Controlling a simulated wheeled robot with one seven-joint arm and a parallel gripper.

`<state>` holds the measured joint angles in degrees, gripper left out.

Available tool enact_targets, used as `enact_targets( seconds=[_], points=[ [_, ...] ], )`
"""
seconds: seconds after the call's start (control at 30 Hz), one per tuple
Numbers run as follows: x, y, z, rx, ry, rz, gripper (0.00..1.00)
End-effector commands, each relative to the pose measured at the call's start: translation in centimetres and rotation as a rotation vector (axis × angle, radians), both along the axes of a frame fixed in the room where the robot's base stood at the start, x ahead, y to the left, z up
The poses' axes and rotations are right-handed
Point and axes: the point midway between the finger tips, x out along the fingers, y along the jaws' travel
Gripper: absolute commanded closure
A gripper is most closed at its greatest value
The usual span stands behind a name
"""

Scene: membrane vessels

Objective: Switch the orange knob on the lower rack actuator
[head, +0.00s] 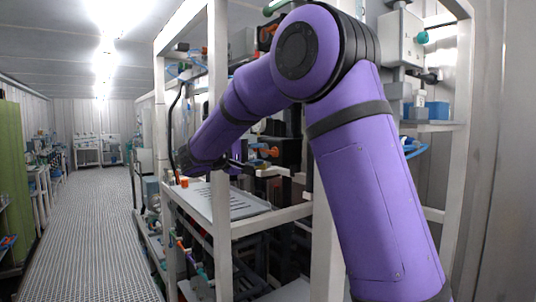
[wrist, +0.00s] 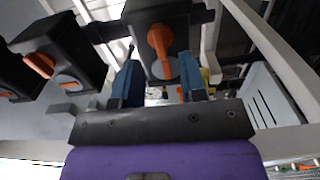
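In the wrist view, a black box-shaped actuator (wrist: 180,22) with an orange knob (wrist: 160,42) is straight ahead of my gripper (wrist: 159,66). My gripper's two blue fingers are apart, one on each side of the knob's lower end in the picture. No contact with the knob can be made out. In the head view, a black actuator (head: 289,153) with an orange knob (head: 268,152) sits on the rack just above the white shelf level. My purple arm bends down to the left of it, and its end is partly hidden behind a rack post.
Other black actuators with orange knobs (wrist: 38,64) are at the left in the wrist view. White rack posts (head: 218,150) stand close around my arm. A pale slotted panel (head: 228,202) lies below. The grated aisle (head: 95,230) at the left is clear.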

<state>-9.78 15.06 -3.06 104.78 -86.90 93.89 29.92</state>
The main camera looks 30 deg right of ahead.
Motion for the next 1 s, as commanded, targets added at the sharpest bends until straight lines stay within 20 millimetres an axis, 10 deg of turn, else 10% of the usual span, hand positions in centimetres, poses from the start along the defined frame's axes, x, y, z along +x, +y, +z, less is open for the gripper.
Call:
enact_targets(
  seconds=[0.67, 0.87, 1.0],
  points=[
    [0.1, -4.3, 0.0, 0.001, 0.001, 0.001, 0.62],
    [0.1, -4.3, 0.0, 0.001, 0.001, 0.001, 1.00],
    [0.1, -4.3, 0.0, 0.001, 0.001, 0.001, 1.00]
  ],
)
